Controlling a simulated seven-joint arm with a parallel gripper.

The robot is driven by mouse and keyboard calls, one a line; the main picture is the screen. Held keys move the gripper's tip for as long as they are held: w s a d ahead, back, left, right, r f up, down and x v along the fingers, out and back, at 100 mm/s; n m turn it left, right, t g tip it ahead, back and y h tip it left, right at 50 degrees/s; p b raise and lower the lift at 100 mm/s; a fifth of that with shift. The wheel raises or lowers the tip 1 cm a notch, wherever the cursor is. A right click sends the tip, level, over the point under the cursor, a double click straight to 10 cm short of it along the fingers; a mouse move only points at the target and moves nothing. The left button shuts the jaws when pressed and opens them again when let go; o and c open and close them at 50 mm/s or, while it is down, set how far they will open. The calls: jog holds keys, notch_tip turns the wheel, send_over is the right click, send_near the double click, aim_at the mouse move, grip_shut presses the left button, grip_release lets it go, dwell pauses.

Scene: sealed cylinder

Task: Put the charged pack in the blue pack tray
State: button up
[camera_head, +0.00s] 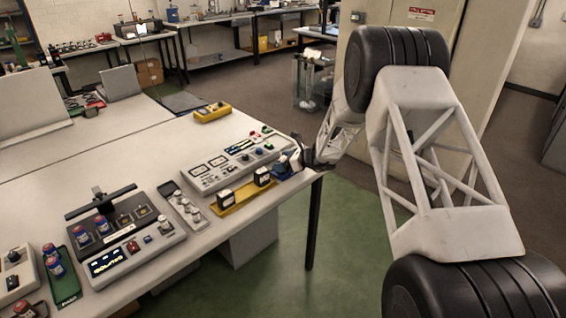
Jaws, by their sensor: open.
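A yellow tray (244,203) lies near the right front edge of the white table. Two dark packs with pale labels stand in it, one on the left (226,199) and one on the right (262,178). Which pack is charged cannot be told. A small blue thing (281,163), perhaps the blue pack tray, is at the table's right end, partly hidden by my gripper. My gripper (297,158) is open, low over that end, right of the yellow tray. Its fingertips are small and dark, and I see nothing clearly held.
A grey instrument panel (206,179) lies behind the yellow tray. A dock (120,245) with blue-and-red cylinders and a display stands left, beside a green tray (67,289) with more cylinders. A yellow box (212,112) sits farther back. The table's middle is clear.

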jog(key=v, duration=1.2)
jog(key=shift+r, duration=0.15)
dwell(0.6)
jog(key=s+d+r+n+g+h, duration=0.15)
jog(key=s+r+n, duration=0.45)
jog(key=s+r, duration=0.6)
jog(key=s+r+n+g+h, duration=0.3)
jog(key=s+r+n, duration=0.4)
jog(key=s, duration=0.8)
jog(key=s+d+r+n+h, duration=0.1)
jog(key=s+d+n+h, duration=0.1)
jog(key=s, duration=0.8)
jog(key=s+d+r+n+t+h, duration=0.1)
jog(key=s+d+r+n+h, duration=0.1)
jog(key=s, duration=0.8)
jog(key=s+d+r+n+t+h, duration=0.1)
jog(key=s+d+n+h, duration=0.3)
jog(key=s, duration=0.7)
jog(key=shift+d+r+n, duration=0.25)
jog(key=shift+r+n, duration=0.05)
jog(key=shift+n, duration=0.4)
